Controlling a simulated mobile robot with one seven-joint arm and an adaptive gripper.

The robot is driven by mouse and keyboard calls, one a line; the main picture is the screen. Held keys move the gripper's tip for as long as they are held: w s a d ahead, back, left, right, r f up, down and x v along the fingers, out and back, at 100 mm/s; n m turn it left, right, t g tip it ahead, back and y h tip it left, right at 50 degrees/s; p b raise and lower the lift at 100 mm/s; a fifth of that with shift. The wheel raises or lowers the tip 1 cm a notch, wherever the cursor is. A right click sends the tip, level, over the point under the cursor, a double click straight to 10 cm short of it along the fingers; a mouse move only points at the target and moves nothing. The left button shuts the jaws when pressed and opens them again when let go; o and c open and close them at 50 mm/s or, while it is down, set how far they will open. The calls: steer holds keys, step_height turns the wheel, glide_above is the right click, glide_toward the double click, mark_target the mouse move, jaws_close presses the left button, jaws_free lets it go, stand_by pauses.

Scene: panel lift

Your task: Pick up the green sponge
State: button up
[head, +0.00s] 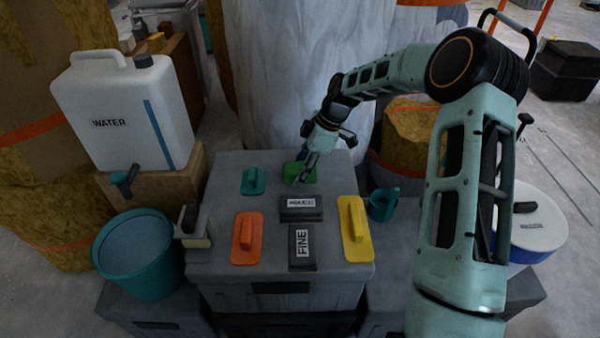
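My gripper (301,180) reaches down from the back right. Its fingers are at the sponge and cover part of it. I cannot tell whether the fingers are around the sponge or in front of it, nor whether they touch it.
A teal float (254,181), an orange float (247,238), a yellow float (355,229) and dark blocks (301,208) share the crate top. A teal bucket (139,255) and a water can (122,112) stand at left. A teal cup (383,204) is at right.

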mark_target(295, 167)
steer(key=c, duration=0.4)
steer(key=shift+r, duration=0.1)
steer(key=shift+r, duration=0.6)
step_height(295, 167, up, 3)
steer(key=shift+f+p, duration=0.1)
steer(key=shift+p, duration=0.65)
steer(key=s+d+r+p, duration=0.1)
steer(key=s+r, duration=0.2)
steer(key=s, duration=0.1)
steer(key=s+d+r+p, duration=0.1)
steer(key=s+r, duration=0.2)
steer(key=s, duration=0.2)
steer(key=s+r+p, duration=0.2)
steer(key=s+r, duration=0.1)
steer(key=s, duration=0.1)
steer(key=shift+s+d+r, duration=0.15)
steer(key=shift+s+d, duration=0.25)
